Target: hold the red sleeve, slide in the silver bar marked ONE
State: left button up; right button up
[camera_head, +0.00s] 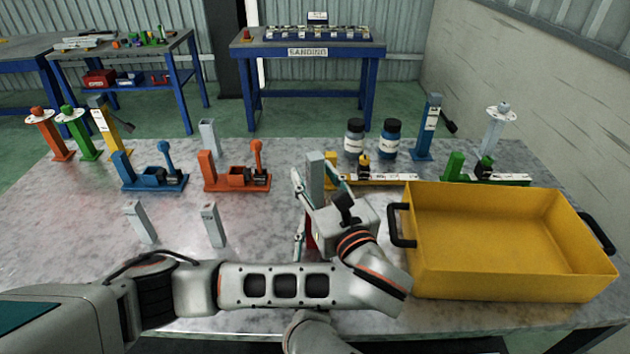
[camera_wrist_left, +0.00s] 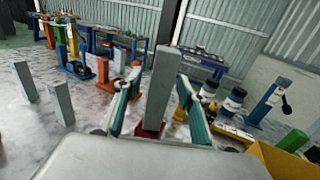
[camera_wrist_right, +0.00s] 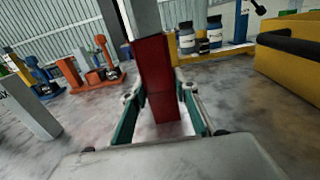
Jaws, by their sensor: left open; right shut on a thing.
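The red sleeve (camera_wrist_right: 155,80) stands upright, held in my right gripper (camera_wrist_right: 158,93), whose fingers press its sides in the right wrist view. In the head view it is mostly hidden behind my left wrist, with a strip of red (camera_head: 310,238) showing. A silver bar (camera_wrist_left: 164,85) stands upright with its lower end at the sleeve's mouth and most of its length above it; it also shows in the head view (camera_head: 315,172). My left gripper (camera_wrist_left: 160,78) is open, its fingers apart on both sides of the bar. I cannot read a mark on this bar.
Two silver bars (camera_head: 139,222) (camera_head: 213,225) stand at the left, another (camera_head: 208,137) behind. A yellow bin (camera_head: 510,285) fills the right. Blue (camera_head: 150,177) and orange (camera_head: 237,178) clamps, bottles (camera_head: 389,140) and posts stand farther back.

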aim_at(315, 156)
pick_arm(q)
jog(key=shift+w, duration=0.1)
jog(key=shift+c, duration=0.3)
grip_shut()
jog(key=shift+r, duration=0.15)
notch_tip(315, 156, up, 9)
jog(key=shift+f, duration=0.1)
jog(key=shift+w+a+r+h, duration=0.1)
jog(key=shift+r+h, duration=0.1)
jog(key=shift+h, duration=0.1)
jog(key=shift+w+a+f+m+t+h, duration=0.15)
jog(key=shift+m+t+h, duration=0.15)
jog(key=shift+m+h, duration=0.15)
jog(key=shift+w+f+m+h, duration=0.1)
jog(key=shift+f+m+h, duration=0.4)
jog(key=shift+m+h, duration=0.5)
jog(key=shift+s+d+f+m+t+h, duration=0.25)
jog(key=shift+m+h, duration=0.2)
jog(key=shift+h, duration=0.45)
jog(key=shift+s+f+m+t+h, duration=0.1)
jog(key=shift+f+m+h, duration=0.3)
jog(key=shift+h, duration=0.45)
